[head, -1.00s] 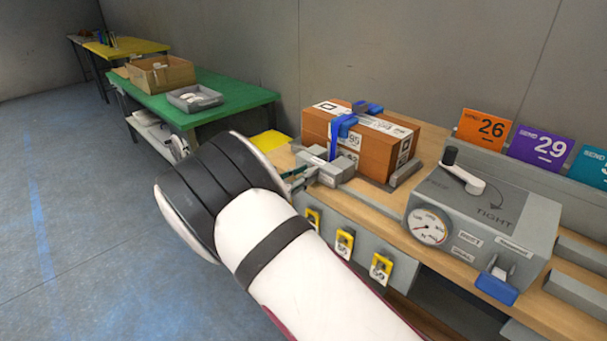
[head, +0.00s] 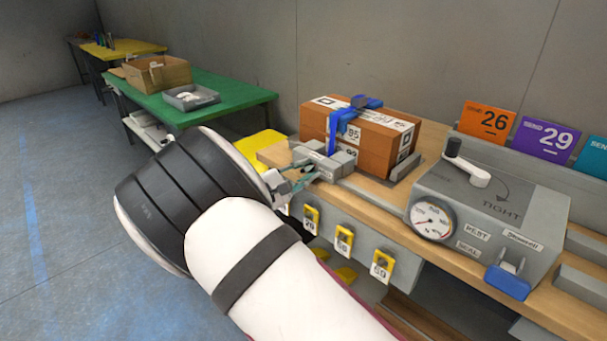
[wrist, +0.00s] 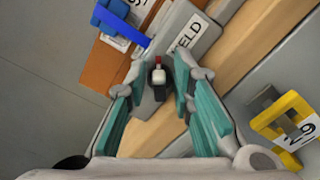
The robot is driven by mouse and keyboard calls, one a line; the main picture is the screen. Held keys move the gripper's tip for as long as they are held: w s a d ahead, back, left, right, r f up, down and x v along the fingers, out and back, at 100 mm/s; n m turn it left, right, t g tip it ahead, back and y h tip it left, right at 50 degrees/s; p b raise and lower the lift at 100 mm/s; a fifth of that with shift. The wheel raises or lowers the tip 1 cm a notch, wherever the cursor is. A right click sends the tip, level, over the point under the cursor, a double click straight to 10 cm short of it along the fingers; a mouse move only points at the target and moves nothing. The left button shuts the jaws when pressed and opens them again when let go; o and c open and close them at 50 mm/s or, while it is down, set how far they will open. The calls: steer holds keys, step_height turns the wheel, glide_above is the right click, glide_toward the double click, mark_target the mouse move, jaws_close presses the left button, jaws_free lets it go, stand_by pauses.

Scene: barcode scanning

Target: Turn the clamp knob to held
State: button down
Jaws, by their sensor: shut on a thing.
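The clamp block (head: 330,160) is a grey body at the left end of the bench, beside a brown box (head: 375,143). In the wrist view a small dark and white knob with a red tip (wrist: 158,75) stands by the grey plate with a label ending in "ELD" (wrist: 190,38). My gripper (head: 303,180) reaches the clamp from the left. Its teal fingers (wrist: 156,92) lie on both sides of the knob and are shut on it, though the contact is partly hidden. A blue clamp arm (head: 345,130) lies across the box.
A grey box with crank (head: 467,165), dial gauge (head: 432,221) and blue part (head: 508,279) stands to the right. Yellow numbered tags (head: 343,240) hang on the bench front. A green table (head: 225,117) stands behind on the left. The floor at left is clear.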

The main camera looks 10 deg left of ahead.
steer(key=shift+a+f+m+b, duration=0.1)
steer(key=shift+m+b, duration=0.35)
steer(key=shift+m, duration=0.65)
steer(key=shift+a, duration=0.15)
steer(key=c, duration=1.7)
jaws_free()
steer(key=shift+s, duration=0.1)
steer(key=shift+p+v, duration=1.05)
steer(key=shift+v, duration=6.65)
steer(key=shift+s, duration=0.1)
steer(key=v, duration=1.2)
